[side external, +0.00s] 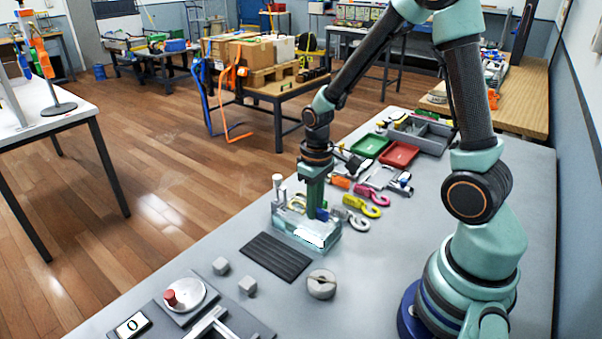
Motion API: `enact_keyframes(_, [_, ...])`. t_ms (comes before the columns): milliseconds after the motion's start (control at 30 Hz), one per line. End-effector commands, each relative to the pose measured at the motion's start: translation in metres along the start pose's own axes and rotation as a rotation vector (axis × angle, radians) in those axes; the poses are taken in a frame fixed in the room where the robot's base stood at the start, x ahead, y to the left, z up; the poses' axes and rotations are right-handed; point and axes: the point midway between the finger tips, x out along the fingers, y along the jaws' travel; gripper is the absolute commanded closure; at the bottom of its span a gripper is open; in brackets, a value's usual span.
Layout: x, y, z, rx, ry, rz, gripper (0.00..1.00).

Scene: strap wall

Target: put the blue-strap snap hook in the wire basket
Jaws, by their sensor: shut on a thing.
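My gripper (317,212) points down at the near side of the row of hooks, its fingertips low and partly hidden by a clear, shiny box. A small blue piece shows right at the fingers, and a silver hook (352,219) extends to their right; together they look like the blue-strap snap hook. My gripper is shut on it, though the grip itself is mostly hidden. The clear box (312,238) stands on the table directly in front of the fingers. I cannot make out a wire basket for certain.
Yellow (366,209) and pink (376,197) hooks lie just behind. Green (370,146) and red (399,154) trays and a grey compartment tray (432,140) stand farther back.

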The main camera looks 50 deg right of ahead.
Motion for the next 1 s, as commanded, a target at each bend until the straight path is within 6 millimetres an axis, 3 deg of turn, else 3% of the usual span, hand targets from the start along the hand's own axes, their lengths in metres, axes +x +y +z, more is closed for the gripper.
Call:
enact_keyframes(400, [0.0028, 0.0000, -0.0001, 0.000, 0.000, 0.000, 1.00])
enact_keyframes(433, [0.0028, 0.0000, -0.0001, 0.000, 0.000, 0.000, 0.73])
enact_keyframes(500, [0.0027, 0.0000, -0.0001, 0.000, 0.000, 0.000, 0.47])
enact_keyframes(667, [0.0027, 0.0000, -0.0001, 0.000, 0.000, 0.000, 0.46])
enact_keyframes(700, [0.0028, 0.0000, 0.0001, 0.000, 0.000, 0.000, 0.50])
enact_keyframes(767, [0.0028, 0.0000, 0.0001, 0.000, 0.000, 0.000, 0.31])
enact_keyframes(1000, [-0.0034, 0.0001, -0.0006, 0.000, 0.002, 0.000, 0.29])
